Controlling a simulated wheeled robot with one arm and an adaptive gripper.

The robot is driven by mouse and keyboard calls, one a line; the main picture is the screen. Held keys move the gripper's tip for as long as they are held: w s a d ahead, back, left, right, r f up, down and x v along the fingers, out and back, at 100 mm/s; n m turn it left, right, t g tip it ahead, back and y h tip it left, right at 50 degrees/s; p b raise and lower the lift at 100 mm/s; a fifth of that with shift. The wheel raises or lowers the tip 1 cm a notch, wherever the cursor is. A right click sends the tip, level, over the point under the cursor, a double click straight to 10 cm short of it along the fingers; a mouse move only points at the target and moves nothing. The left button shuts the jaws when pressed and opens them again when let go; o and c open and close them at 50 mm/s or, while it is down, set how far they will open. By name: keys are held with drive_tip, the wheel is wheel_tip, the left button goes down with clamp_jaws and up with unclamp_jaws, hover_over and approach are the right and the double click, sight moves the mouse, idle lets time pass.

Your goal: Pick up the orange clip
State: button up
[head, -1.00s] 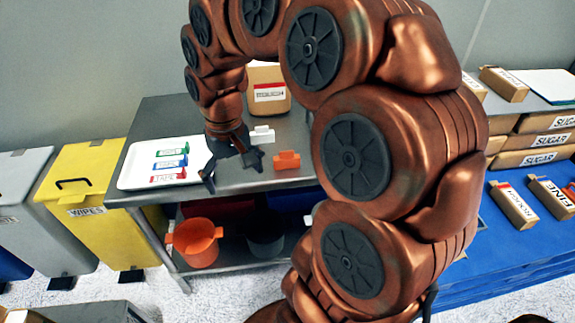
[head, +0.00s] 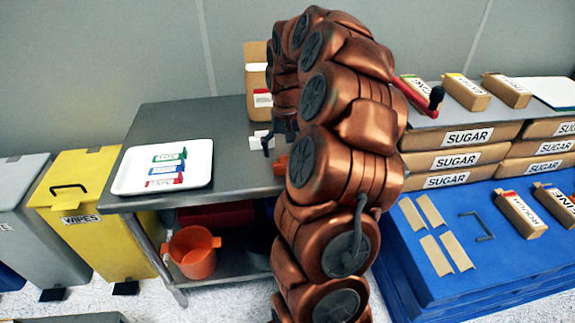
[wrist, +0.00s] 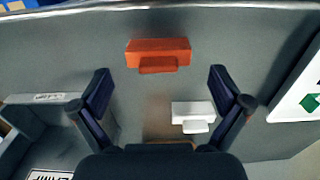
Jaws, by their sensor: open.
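The orange clip (wrist: 158,52) lies on the grey metal table in the wrist view, ahead of my gripper (wrist: 160,85) and centred between its fingertips. In the head view only a part of the orange clip (head: 280,164) shows beside my arm. My gripper is open with nothing between its fingers. In the head view my gripper (head: 275,140) is mostly hidden by my arm. A white clip (wrist: 192,115) lies closer to my gripper, near the right finger. It also shows in the head view (head: 261,139).
A white tray (head: 130,184) with several labelled markers lies on the table's left part. A cardboard box (head: 257,75) stands at the table's back. An orange bucket (head: 192,257) sits on the lower shelf. Sugar packages (head: 455,160) stand to the right. The table's back left (head: 185,120) is clear.

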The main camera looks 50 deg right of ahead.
sight(287, 156)
drive_tip(key=shift+d+f+p, duration=0.15)
drive_tip(key=shift+f+p, duration=0.35)
drive_tip(key=shift+f, duration=2.15)
drive_tip(key=shift+c, duration=0.2)
drive_tip(key=c, duration=0.7)
drive_tip(key=shift+r, duration=0.1)
drive_tip(key=shift+c, duration=0.2)
